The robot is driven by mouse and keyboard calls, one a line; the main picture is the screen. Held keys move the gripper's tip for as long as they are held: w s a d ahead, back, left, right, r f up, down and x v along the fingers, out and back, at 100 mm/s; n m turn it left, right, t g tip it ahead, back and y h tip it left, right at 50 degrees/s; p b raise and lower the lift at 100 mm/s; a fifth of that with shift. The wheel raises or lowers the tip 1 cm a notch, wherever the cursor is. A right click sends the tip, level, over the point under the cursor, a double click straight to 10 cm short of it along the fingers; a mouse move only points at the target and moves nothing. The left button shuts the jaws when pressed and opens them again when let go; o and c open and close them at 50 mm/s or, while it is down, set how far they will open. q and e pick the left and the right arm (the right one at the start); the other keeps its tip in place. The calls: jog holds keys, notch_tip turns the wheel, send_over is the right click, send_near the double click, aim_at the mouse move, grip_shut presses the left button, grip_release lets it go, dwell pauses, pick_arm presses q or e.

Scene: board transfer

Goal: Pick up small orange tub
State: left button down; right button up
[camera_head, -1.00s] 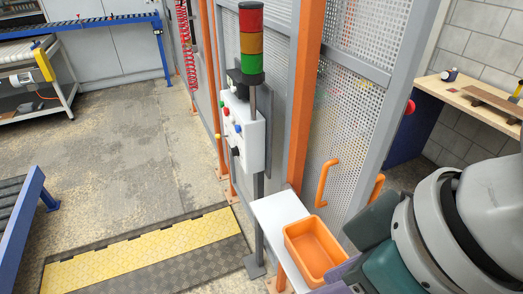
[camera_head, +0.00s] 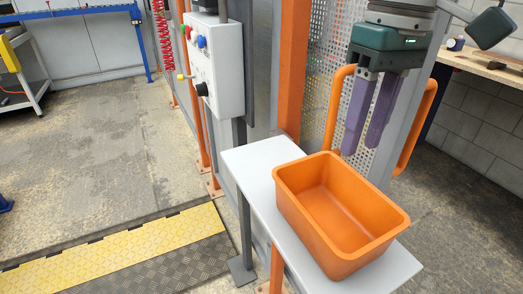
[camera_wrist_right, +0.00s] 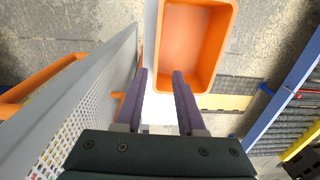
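The small orange tub (camera_head: 335,205) is empty and stands upright on a narrow white shelf (camera_head: 262,158). It also shows in the right wrist view (camera_wrist_right: 193,45), beyond my fingertips. My right gripper (camera_head: 362,150) hangs with its purple fingers pointing down, behind the tub's far right side in the head view. Its fingers are apart with nothing between them; the right wrist view shows the same gap (camera_wrist_right: 162,72). The gripper does not appear to touch the tub. My left gripper is in neither view.
A perforated fence panel (camera_head: 330,95) with orange handles (camera_head: 338,105) stands close beside my right gripper. A grey control box (camera_head: 215,65) is mounted left of the shelf. A yellow and black floor ramp (camera_head: 130,250) lies left.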

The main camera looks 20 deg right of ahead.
aim_at(352, 174)
jog(key=shift+w+d+f, duration=0.1)
jog(key=shift+d+f, duration=0.05)
jog(key=shift+f, duration=0.4)
jog(key=f, duration=0.3)
jog(key=shift+a+f, duration=0.1)
jog(key=shift+a, duration=0.1)
jog(key=shift+f, duration=2.8)
grip_shut()
